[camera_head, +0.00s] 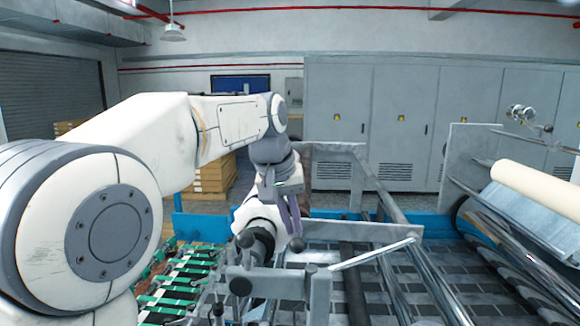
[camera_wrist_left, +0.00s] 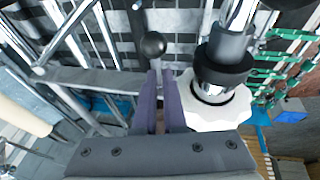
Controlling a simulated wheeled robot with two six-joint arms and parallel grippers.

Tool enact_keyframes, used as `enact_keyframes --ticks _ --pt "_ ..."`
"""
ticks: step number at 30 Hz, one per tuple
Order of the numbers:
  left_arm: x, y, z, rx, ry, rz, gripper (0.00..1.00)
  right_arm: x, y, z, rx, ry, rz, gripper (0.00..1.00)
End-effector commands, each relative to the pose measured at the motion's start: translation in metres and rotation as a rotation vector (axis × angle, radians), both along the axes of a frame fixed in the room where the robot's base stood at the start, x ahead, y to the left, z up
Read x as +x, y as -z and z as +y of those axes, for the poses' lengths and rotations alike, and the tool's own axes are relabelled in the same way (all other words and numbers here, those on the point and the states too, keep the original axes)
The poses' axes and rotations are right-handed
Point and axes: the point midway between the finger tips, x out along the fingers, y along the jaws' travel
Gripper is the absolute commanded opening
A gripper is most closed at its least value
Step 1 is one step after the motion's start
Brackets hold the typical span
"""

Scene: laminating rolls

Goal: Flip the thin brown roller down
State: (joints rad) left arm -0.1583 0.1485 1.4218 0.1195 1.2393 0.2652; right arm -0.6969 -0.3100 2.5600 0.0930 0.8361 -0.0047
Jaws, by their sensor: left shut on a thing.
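My left gripper (camera_head: 294,236) reaches down over the machine from the left, its two purple fingers close together. In the left wrist view my left gripper (camera_wrist_left: 157,75) has its fingertips at a black ball knob (camera_wrist_left: 153,45), which shows just past the tips. The black ball knob (camera_head: 297,244) also shows in the head view, right at the fingertips. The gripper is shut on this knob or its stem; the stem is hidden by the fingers. I cannot clearly pick out the thin brown roller; my arm and gripper cover part of that area. My right gripper is not in view.
A white scalloped handwheel (camera_wrist_left: 215,105) sits close beside the fingers. Grey frame bars (camera_head: 395,215) and a dark roller (camera_head: 353,285) lie to the right. A cream roll (camera_head: 537,190) is at far right. Green-banded slats (camera_head: 185,280) are at left. Grey cabinets (camera_head: 400,120) stand behind.

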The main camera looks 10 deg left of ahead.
Motion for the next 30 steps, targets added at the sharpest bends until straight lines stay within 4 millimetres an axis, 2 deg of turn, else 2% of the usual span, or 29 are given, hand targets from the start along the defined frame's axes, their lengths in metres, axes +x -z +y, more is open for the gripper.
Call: enact_keyframes --ticks 1,6,7,8,9,15,18,24,30 --pt "-0.002 -0.008 0.002 0.004 0.0 0.014 0.0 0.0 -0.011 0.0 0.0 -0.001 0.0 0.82" --pt "-0.001 -0.044 0.003 0.0 0.002 -0.01 0.0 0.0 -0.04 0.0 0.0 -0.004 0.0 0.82" --pt "-0.002 -0.048 0.004 0.0 0.002 -0.014 0.0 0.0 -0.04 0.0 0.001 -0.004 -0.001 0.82" --pt "-0.004 -0.049 0.006 -0.001 0.001 -0.018 0.0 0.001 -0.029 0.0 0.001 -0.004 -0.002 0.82" --pt "-0.007 -0.057 0.009 -0.002 0.001 -0.02 0.0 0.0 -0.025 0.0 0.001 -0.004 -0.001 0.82" --pt "-0.02 -0.101 0.019 -0.002 0.0 -0.021 0.0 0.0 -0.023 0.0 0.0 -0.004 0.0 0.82" --pt "-0.025 -0.116 0.023 -0.003 0.002 -0.02 0.0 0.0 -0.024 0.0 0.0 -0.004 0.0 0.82" --pt "-0.03 -0.13 0.026 -0.003 0.002 -0.018 0.0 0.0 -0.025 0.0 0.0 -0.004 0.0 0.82" --pt "-0.031 -0.132 0.026 -0.003 0.002 -0.017 0.0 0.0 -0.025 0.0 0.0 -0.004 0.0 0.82"
